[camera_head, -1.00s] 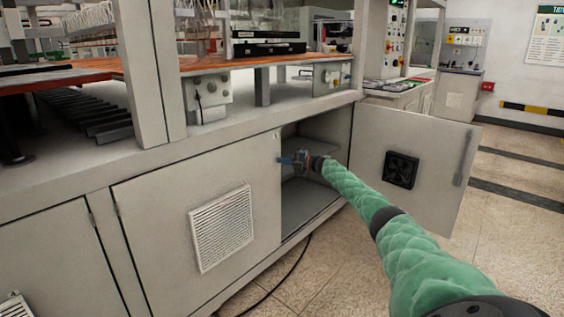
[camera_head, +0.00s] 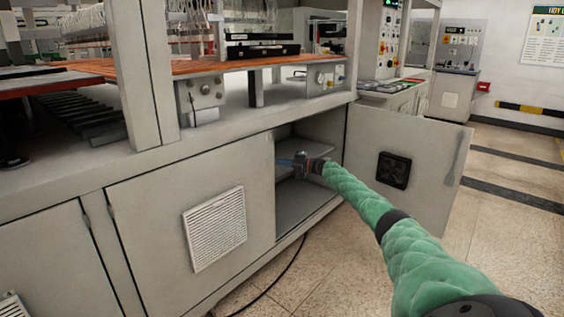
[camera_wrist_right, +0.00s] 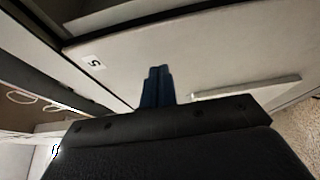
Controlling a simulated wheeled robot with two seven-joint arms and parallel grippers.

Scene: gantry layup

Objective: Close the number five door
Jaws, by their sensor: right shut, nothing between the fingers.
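A pale cabinet door (camera_head: 420,150) stands wide open to the right, its inner side with a black fan facing me. No number is readable in the head view. In the right wrist view, a pale panel (camera_wrist_right: 195,55) bears a "5" label (camera_wrist_right: 94,63) and a long bar handle (camera_wrist_right: 245,88). I cannot tell for certain which head-view panel this is. My right gripper (camera_head: 285,162) has blue fingers, shut and empty, in front of the cabinet opening and pointing left; the fingers also show in the wrist view (camera_wrist_right: 157,88). My left gripper is out of view.
A door with a white vent (camera_head: 190,225) is left of the opening and looks closed or nearly so. Inside the opening is a shelf (camera_head: 318,152). A worktop (camera_head: 250,62) overhangs above. A black cable (camera_head: 285,265) lies on the floor.

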